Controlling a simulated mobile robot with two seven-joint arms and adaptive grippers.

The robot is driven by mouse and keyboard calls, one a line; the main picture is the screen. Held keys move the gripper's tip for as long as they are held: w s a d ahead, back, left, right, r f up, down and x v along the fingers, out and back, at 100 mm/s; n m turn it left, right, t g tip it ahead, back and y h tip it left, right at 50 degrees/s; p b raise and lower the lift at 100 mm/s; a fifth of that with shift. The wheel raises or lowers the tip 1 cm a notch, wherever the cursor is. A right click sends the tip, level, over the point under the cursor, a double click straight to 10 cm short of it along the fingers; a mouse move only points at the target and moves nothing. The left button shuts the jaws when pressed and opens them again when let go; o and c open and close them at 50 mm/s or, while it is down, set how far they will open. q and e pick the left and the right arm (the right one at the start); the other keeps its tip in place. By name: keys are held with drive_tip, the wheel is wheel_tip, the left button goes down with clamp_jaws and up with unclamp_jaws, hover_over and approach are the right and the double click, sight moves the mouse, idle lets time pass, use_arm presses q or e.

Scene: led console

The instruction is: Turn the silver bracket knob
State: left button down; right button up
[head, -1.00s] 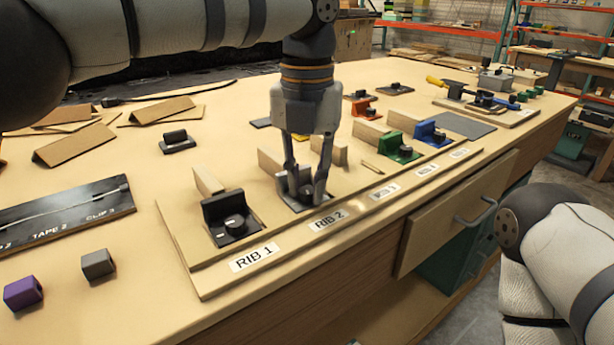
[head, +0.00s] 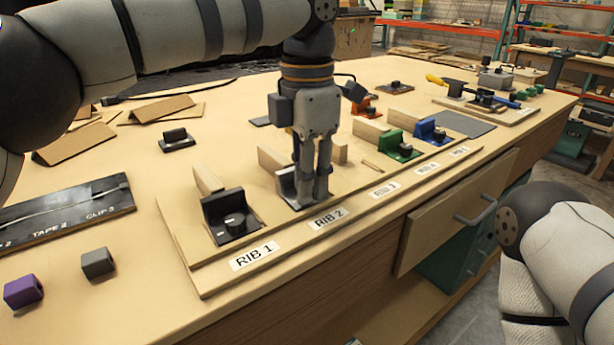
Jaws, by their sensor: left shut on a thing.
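The silver bracket (head: 286,186) stands on the board behind the RIB 2 label. My left gripper (head: 314,197) points straight down in front of it. Its fingers are closed together at the spot of the bracket's knob, shut on the knob. The knob itself is hidden behind the fingers, so its angle cannot be told. My right gripper is out of view; only part of my right arm shows at the lower right.
The black bracket (head: 223,210) with its knob stands close on the left at RIB 1. Green (head: 398,146) and blue (head: 431,130) brackets stand to the right, with an orange one (head: 366,107) behind. A purple block (head: 23,291) and grey block (head: 98,263) lie at left front.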

use_arm(q)
drive_tip(key=shift+r+m, duration=0.2)
drive_tip(key=shift+m, duration=0.7)
drive_tip(key=shift+r, duration=0.1)
drive_tip(key=c, duration=1.4)
unclamp_jaws()
wheel_tip(320, 180, up, 8)
drive_tip(key=shift+f, duration=0.1)
drive_tip(key=shift+s, duration=0.1)
